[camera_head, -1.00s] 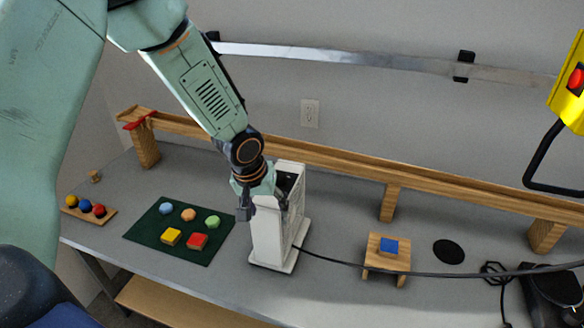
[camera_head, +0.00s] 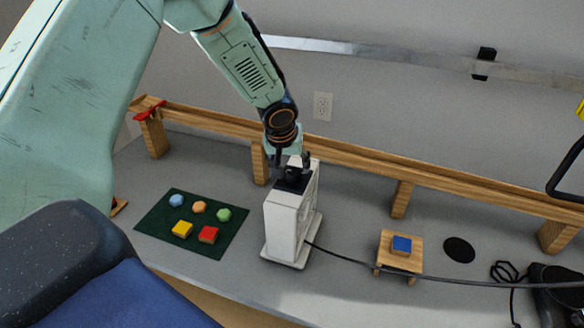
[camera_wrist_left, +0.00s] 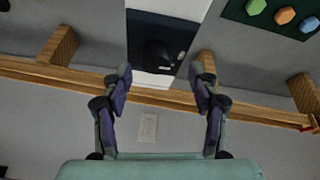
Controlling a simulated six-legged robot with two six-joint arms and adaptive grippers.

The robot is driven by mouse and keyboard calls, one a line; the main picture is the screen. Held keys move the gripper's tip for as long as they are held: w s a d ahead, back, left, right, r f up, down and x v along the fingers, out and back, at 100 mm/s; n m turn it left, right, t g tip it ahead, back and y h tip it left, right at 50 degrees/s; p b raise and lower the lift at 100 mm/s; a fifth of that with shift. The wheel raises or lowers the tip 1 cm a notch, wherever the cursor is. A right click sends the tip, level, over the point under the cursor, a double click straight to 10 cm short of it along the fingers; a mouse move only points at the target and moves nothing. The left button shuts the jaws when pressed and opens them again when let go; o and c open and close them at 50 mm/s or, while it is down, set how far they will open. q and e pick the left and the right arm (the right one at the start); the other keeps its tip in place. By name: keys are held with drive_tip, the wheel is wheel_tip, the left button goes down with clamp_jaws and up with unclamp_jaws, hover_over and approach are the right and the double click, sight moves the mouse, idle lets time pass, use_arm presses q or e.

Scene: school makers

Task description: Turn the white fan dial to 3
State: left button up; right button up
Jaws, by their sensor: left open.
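The white fan (camera_head: 283,222) stands upright on the grey table, a slim box on a flat base. Its black top panel with the dial (camera_head: 293,175) faces up, and my left gripper (camera_head: 290,160) is right over it. In the left wrist view the black dial (camera_wrist_left: 158,54) sits on the dark panel, beyond the two spread fingertips of my left gripper (camera_wrist_left: 160,76). The gripper is open with nothing between its fingers. Whether a finger touches the dial cannot be told. The dial's numbers are not readable. My right gripper is not in view.
A wooden rail (camera_head: 350,158) on posts runs behind the fan. A green mat (camera_head: 160,222) with several coloured blocks lies left. A small wooden stand (camera_head: 384,262) with a blue block (camera_head: 401,245) and a black disc (camera_head: 459,250) are right. A cable (camera_head: 345,262) runs from the fan.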

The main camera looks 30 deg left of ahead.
sight(293, 172)
use_arm(q)
drive_tip(key=shift+w+d+f+p, duration=0.2)
drive_tip(key=shift+w+f, duration=0.1)
drive_tip(key=shift+f, duration=0.3)
drive_tip(key=shift+w+d+f+p, duration=0.15)
drive_tip(key=shift+w+f, duration=0.15)
drive_tip(key=shift+f, duration=0.3)
drive_tip(key=shift+a+f, duration=0.2)
drive_tip(key=shift+a, duration=0.2)
drive_tip(key=shift+d+r, duration=0.1)
drive_tip(key=shift+d, duration=0.1)
drive_tip(key=c, duration=0.5)
drive_tip(key=shift+a, duration=0.15)
drive_tip(key=c, duration=0.6)
drive_tip(key=shift+c, duration=0.4)
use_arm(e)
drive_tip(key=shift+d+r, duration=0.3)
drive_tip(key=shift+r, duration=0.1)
